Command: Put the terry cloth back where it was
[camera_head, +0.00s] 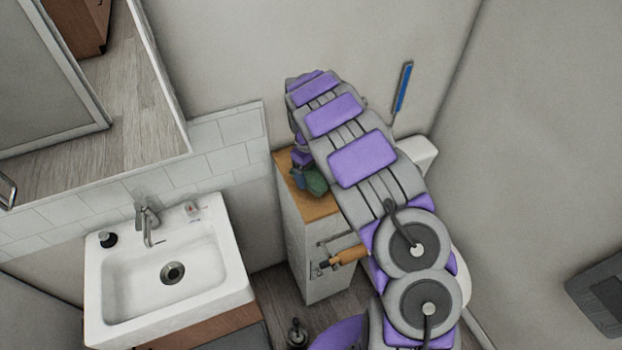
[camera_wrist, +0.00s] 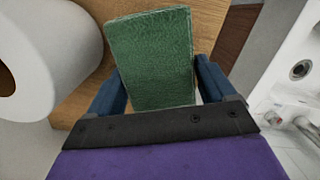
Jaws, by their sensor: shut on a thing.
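The terry cloth (camera_wrist: 152,55) is a green, flat, folded-looking piece in the wrist view. It lies between the two blue fingers of my gripper (camera_wrist: 160,80), which is shut on it. In the head view the green cloth (camera_head: 317,182) shows at the end of my arm, over the wooden top (camera_head: 322,209) of a narrow white cabinet. My gripper is partly hidden by my arm there. The wooden top (camera_wrist: 212,22) also shows behind the cloth in the wrist view. I cannot tell whether the cloth touches it.
A white paper roll (camera_wrist: 45,55) is close on the left in the wrist view. A white sink (camera_head: 130,290) with a tap (camera_head: 148,222) stands left of the cabinet. An orange-brown roll-shaped thing (camera_head: 350,255) is at the cabinet's side. A blue-handled thing (camera_head: 403,88) is against the wall.

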